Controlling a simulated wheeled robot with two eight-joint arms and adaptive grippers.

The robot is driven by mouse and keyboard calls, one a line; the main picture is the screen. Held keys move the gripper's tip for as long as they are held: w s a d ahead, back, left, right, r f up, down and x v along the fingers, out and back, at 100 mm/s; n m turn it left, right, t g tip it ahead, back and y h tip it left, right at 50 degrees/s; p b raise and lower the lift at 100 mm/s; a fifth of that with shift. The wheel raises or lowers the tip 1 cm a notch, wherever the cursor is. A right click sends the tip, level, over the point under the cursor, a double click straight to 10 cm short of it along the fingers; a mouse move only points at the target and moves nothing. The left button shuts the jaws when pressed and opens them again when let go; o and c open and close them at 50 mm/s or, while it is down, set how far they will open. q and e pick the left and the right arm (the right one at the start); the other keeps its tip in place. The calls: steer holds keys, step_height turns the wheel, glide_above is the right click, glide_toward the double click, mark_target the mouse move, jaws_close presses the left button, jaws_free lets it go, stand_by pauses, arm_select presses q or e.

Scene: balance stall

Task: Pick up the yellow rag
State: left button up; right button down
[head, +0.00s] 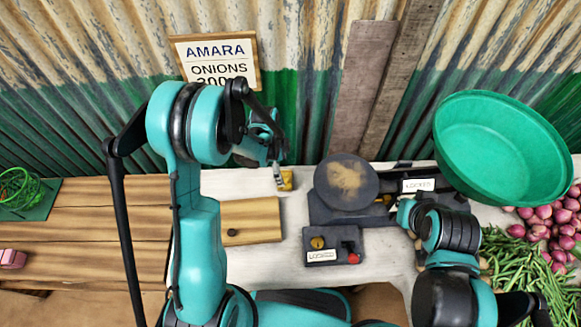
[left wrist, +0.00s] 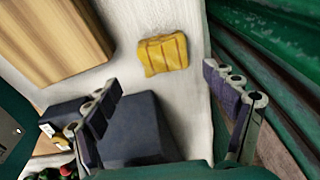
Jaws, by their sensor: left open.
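The yellow rag (left wrist: 163,54) lies folded on the white tabletop in the left wrist view, close to the table's back edge. In the head view the rag (head: 287,181) shows small, partly hidden behind my left gripper (head: 277,168). My left gripper is open and empty, with the rag ahead of and apart from its two fingers (left wrist: 170,115) in the left wrist view. My right arm reaches in at the right of the head view, by the scale; its fingers cannot be made out clearly.
A wooden box (head: 252,221) stands left of the scale (head: 346,184). A small dark lock box (head: 332,246) sits in front of the scale. A green basin (head: 500,150), onions (head: 550,225) and green beans (head: 515,262) are on the right. The corrugated wall (head: 300,50) rises close behind the table.

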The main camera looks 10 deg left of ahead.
mark_target(285, 177)
arm_select(q)
step_height(285, 177, down, 3)
steer(key=shift+d+r+b, duration=0.15)
steer(key=shift+b, duration=0.35)
steer(key=f, duration=0.1)
steer(key=f+b, duration=0.1)
steer(key=f, duration=0.1)
steer(key=w+f+b, duration=0.1)
steer(key=shift+d+f, duration=0.35)
steer(key=shift+f, duration=0.05)
steer(key=shift+s+r, duration=0.1)
steer(key=c, duration=1.1)
